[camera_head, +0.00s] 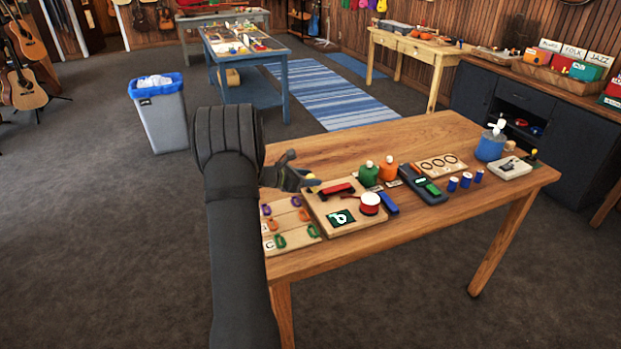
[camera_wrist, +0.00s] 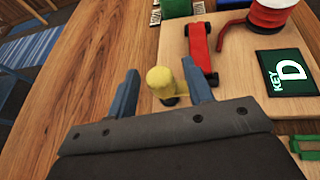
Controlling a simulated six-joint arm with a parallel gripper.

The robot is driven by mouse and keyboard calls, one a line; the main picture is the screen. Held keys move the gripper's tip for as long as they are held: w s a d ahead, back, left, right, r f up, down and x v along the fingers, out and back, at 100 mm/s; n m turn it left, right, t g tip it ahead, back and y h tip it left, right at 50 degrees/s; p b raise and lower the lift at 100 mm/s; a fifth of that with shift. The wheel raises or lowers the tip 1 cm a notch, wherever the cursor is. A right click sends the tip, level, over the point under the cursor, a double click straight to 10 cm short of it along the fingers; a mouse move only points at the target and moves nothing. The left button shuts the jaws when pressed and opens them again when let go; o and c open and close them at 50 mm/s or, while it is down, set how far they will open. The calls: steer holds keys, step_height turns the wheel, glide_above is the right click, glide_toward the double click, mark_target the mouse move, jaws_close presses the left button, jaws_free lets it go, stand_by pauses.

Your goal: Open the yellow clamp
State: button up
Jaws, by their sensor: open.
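A small yellow piece (camera_wrist: 160,76), which looks like the yellow clamp, has a rounded top, a dark part beneath it and a thin yellow part reaching right. It sits at the left edge of a light wooden board (camera_wrist: 232,75). My gripper (camera_wrist: 160,66) is open, with one blue-grey finger on each side of the yellow piece. I see no clear contact. In the head view my gripper (camera_head: 298,178) is low over the board's back left corner. Only a bit of yellow (camera_head: 312,182) shows beside it there; my gripper hides the rest.
On the board are a red tool (camera_wrist: 200,52), a red-and-white spool (camera_head: 370,203) and a dark green card (camera_wrist: 286,73). Green (camera_head: 368,173) and orange (camera_head: 387,171) bottles stand behind it. Coloured clips lie on a tray (camera_head: 296,240) to its left. The table's front right is clear.

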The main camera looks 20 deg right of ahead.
steer(key=shift+w+d+f, duration=0.1)
steer(key=shift+d+f, duration=0.1)
steer(key=shift+d, duration=0.25)
steer(key=shift+c, duration=0.2)
steer(key=c, duration=0.9)
steer(key=shift+c, duration=0.2)
steer(key=shift+m+g, duration=0.4)
steer(key=m+g, duration=0.3)
steer(key=g, duration=0.1)
steer(key=shift+m+g+y, duration=0.9)
steer(key=shift+m+g, duration=1.5)
